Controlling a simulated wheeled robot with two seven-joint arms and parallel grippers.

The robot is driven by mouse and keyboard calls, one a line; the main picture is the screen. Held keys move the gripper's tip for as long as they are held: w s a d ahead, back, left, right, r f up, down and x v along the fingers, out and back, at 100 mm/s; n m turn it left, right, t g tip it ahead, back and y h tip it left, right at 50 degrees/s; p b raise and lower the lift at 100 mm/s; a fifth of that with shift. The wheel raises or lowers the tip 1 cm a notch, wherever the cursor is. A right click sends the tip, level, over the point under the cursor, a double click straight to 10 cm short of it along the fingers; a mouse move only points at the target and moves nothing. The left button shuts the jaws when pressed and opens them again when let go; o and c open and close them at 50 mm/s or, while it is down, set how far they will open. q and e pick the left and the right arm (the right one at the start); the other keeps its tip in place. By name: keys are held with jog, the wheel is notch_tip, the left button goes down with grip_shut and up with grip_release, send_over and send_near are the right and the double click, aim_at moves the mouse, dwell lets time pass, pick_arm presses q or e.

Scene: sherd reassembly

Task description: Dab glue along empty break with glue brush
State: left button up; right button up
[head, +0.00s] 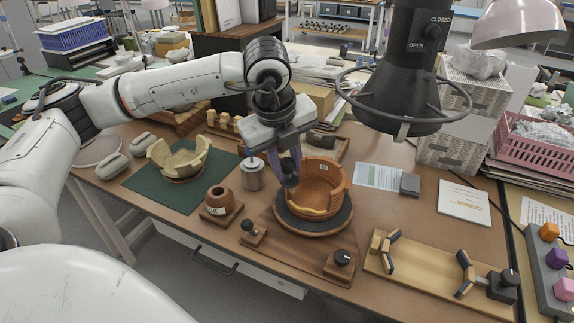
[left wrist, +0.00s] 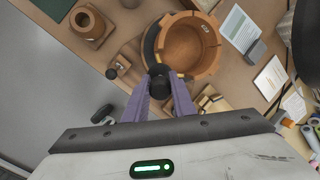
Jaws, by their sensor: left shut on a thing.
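An orange-brown pot (head: 322,184) with an uneven, broken rim stands on a dark round turntable (head: 318,226). It also shows in the left wrist view (left wrist: 203,45). My left gripper (head: 288,170) is at the pot's left side, fingers pointing down, close to its broken edge. In the left wrist view its purple fingers (left wrist: 160,88) are shut on a dark, round-ended thing, seemingly the glue brush (left wrist: 159,72). The brush's tip is hidden, so I cannot tell whether it touches the break. My right gripper is not in view.
A brown holed jar (head: 219,202) and a grey metal can (head: 252,174) stand left of the turntable. A pale broken bowl (head: 180,158) sits on a green mat (head: 142,182). A black hood (head: 410,95) hangs right of my gripper. A wooden board (head: 425,275) lies front right.

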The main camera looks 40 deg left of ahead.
pick_arm(q)
jog(key=shift+p+v, duration=0.55)
jog(key=shift+v, duration=0.85)
jog(key=shift+w, duration=0.1)
